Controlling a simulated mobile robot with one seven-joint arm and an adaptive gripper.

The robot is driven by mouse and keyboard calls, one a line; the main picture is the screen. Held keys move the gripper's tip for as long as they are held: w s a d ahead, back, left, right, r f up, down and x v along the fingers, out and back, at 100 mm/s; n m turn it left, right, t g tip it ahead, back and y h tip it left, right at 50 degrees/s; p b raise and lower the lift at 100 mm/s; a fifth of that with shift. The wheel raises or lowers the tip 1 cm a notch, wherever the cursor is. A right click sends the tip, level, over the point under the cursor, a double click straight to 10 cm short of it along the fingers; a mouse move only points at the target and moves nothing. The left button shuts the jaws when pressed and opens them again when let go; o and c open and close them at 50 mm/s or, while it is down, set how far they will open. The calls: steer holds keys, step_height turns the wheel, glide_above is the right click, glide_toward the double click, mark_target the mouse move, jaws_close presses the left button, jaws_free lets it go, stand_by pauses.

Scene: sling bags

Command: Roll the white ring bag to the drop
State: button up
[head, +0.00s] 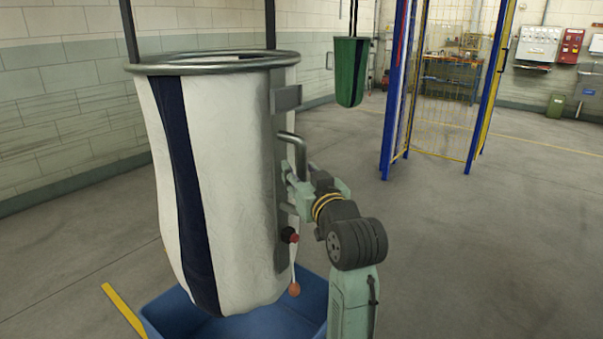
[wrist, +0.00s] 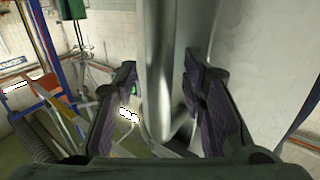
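The white ring bag (head: 245,190) hangs upright at the left of the head view, with a dark blue stripe and a metal ring (head: 215,62) around its mouth. A bent grey handle (head: 299,150) sticks out from a plate on its right side. My gripper (head: 290,185) is at this handle. In the wrist view the handle (wrist: 165,70) lies between the parted fingers of my gripper (wrist: 162,85), with a gap at the left finger; contact at the right finger is unclear. A blue bin (head: 312,300) sits below the bag, possibly the drop.
A red knob (head: 290,235) and an orange ball (head: 294,289) on a cord are low on the bag's right side. A green bag (head: 348,72) hangs farther back. A blue-framed mesh cage (head: 392,110) stands behind. The floor at right is clear.

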steer(key=v, duration=1.2)
stand_by(0.6)
